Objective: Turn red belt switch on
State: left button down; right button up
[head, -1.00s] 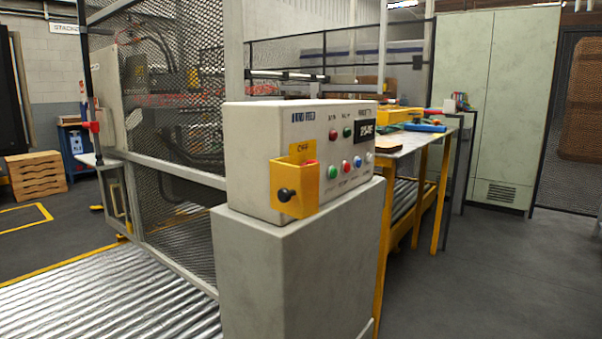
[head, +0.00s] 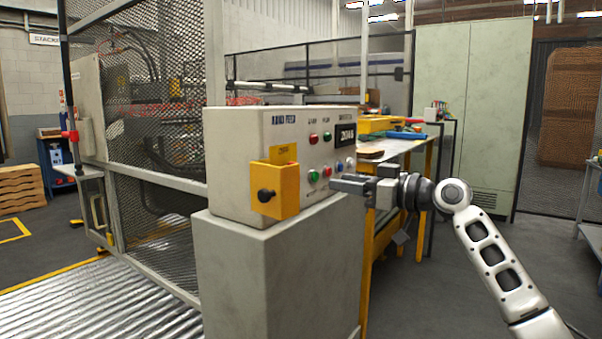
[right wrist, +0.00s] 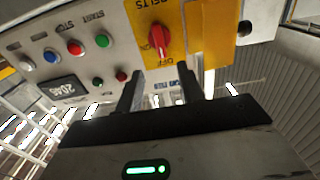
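The red belt switch (right wrist: 160,38) is a red rotary knob on a yellow plate (right wrist: 215,22) lettered BELTS and OFF in the right wrist view, which sees the panel upside down. In the head view the knob is hidden by the yellow box-like guard (head: 284,190) on the front of the control box (head: 232,160). My right gripper (head: 338,184) is at the right of the guard, before the buttons. In the right wrist view its fingers (right wrist: 160,71) are apart with nothing between them, pointing toward the knob without visibly touching it. My left gripper is out of view.
A black knob (head: 265,195) sticks out of the guard. Red, green and blue buttons (right wrist: 75,47) and a small display (head: 345,134) share the panel. A grey pedestal (head: 270,280) carries the box. Mesh fencing and a roller conveyor (head: 120,300) lie left; open floor lies right.

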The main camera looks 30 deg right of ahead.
jog(key=p+x, duration=0.2)
jog(key=x, duration=0.9)
jog(key=shift+w+a, duration=0.15)
grip_shut()
